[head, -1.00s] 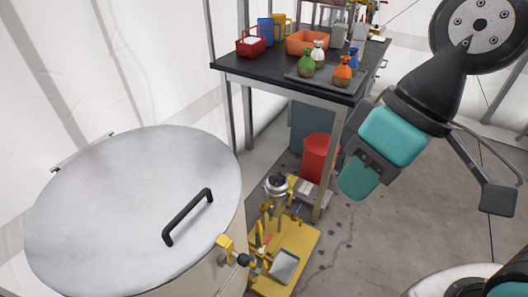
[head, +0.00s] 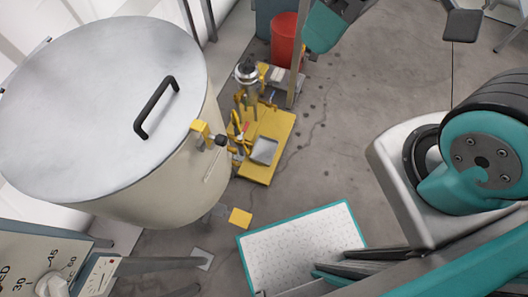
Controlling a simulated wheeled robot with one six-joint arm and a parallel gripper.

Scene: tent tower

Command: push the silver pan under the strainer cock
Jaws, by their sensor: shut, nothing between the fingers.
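The silver pan (head: 265,151) is a small, shallow grey tray near the front of a yellow platform (head: 257,172) on the floor. A silver-topped upright fitting (head: 246,74), seemingly the strainer, stands at the platform's back left. Yellow valve parts (head: 238,143) stand left of the pan. Which of these is the strainer cock is too small to tell. The pan looks apart from the upright fitting.
A large lidded vessel (head: 90,100) with a yellow tap (head: 205,132) stands close left of the platform. A red bucket (head: 286,40) and a table leg (head: 299,60) stand behind. Bare floor (head: 335,150) lies to the right.

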